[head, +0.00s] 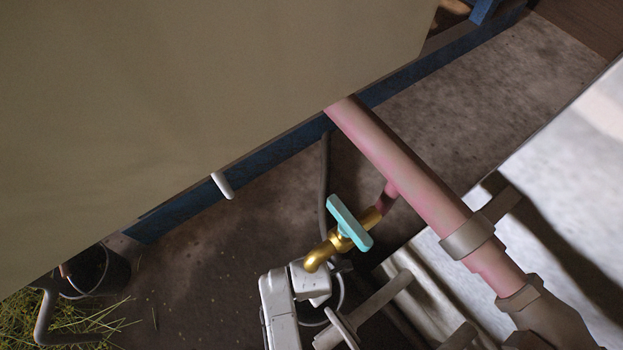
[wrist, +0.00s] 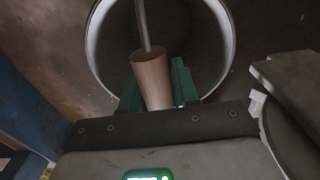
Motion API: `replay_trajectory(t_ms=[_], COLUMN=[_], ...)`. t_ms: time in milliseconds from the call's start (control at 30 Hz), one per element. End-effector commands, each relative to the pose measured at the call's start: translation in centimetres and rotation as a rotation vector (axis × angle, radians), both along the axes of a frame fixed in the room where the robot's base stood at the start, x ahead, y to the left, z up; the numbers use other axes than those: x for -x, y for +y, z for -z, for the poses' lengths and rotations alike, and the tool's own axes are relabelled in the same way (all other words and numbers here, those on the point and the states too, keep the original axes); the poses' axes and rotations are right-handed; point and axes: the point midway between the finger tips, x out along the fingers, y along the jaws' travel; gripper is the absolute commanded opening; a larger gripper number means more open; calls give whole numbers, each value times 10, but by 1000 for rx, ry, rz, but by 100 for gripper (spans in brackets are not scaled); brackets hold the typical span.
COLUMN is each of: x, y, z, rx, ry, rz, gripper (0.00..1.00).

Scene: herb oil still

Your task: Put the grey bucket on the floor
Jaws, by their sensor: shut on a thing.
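In the wrist view, the grey bucket (wrist: 205,50) shows beyond my fingers, its pale round rim open towards the camera and its inside dark. Its thin wire handle runs down the picture into a brown cylindrical grip (wrist: 152,76). My gripper (wrist: 155,90) is shut on this grip, one green finger on each side. I cannot tell whether the bucket's base touches the floor. I do not make out my gripper in the head view; a thin pale curve by my white arm may be part of the bucket.
In the head view, a brass tap with a teal handle (head: 348,222) and a pink pipe (head: 410,185) are close to my arm. A beige panel (head: 190,90) with a blue frame covers the upper left. A dark bucket (head: 105,272) stands by cut herbs (head: 90,325). Bare floor (head: 200,270) lies between.

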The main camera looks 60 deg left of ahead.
Motion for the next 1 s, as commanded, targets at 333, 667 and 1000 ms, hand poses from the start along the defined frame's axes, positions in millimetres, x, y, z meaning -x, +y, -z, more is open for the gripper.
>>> replay_trajectory(t_ms=[333, 667, 1000], x=[-1, 0, 0], y=[1, 0, 0], z=[22, 25, 25], rx=[-3, -1, -1], ry=[-2, -1, -1], rz=[0, 0, 0], gripper=[0, 31, 55])
